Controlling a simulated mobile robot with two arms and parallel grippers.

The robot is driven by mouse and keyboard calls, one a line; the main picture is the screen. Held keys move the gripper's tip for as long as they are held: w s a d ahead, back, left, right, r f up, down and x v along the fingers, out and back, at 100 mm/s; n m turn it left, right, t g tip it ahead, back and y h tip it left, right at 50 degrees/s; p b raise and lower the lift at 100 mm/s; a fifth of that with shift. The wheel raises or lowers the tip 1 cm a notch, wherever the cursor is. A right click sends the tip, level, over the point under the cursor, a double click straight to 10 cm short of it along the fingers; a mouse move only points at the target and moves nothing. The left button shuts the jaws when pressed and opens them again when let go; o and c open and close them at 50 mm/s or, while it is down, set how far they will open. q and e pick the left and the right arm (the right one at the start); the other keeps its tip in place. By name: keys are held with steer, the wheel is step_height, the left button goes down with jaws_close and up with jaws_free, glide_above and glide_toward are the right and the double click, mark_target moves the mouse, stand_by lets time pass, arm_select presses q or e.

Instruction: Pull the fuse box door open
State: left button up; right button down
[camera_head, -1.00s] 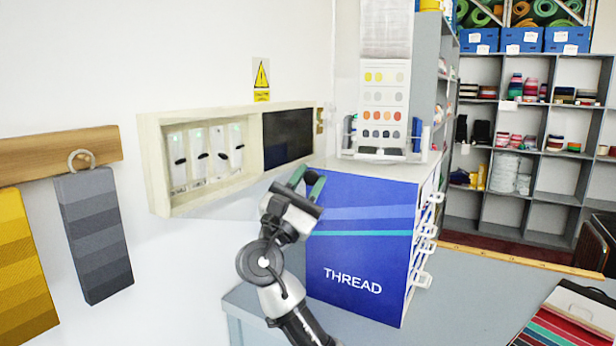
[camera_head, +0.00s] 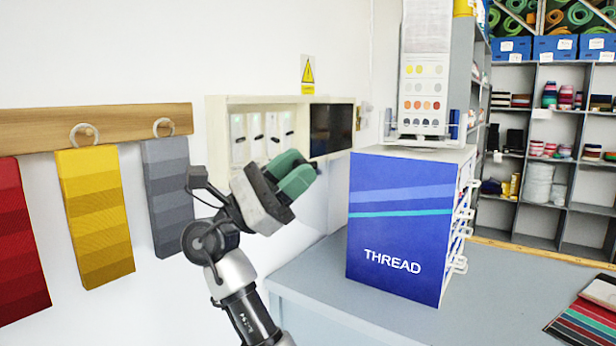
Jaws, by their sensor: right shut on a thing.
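The fuse box (camera_head: 228,101) is a shallow cream frame on the white wall. White breaker units (camera_head: 238,138) with dark switches show on its left side, and a black panel (camera_head: 332,128) covers its right side. My right gripper (camera_head: 292,174), with green finger pads, is in front of the lower edge of the box, pointing up and right. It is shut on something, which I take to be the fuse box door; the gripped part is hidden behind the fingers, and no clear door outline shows. My left gripper is not in view.
A blue THREAD cabinet (camera_head: 400,225) with side handles stands on the grey counter (camera_head: 330,290) to the right of my gripper. A red (camera_head: 18,240), a yellow (camera_head: 95,215) and a grey swatch (camera_head: 165,195) hang from a wooden rail (camera_head: 110,125) at left.

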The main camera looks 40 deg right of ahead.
steer(key=shift+a, duration=0.25)
steer(key=c, duration=1.2)
jaws_free()
steer(key=shift+d, duration=0.1)
steer(key=shift+o, duration=0.2)
steer(key=b+v, duration=0.4)
steer(key=v, duration=0.7)
steer(key=shift+d+f, duration=0.1)
steer(key=shift+d, duration=0.05)
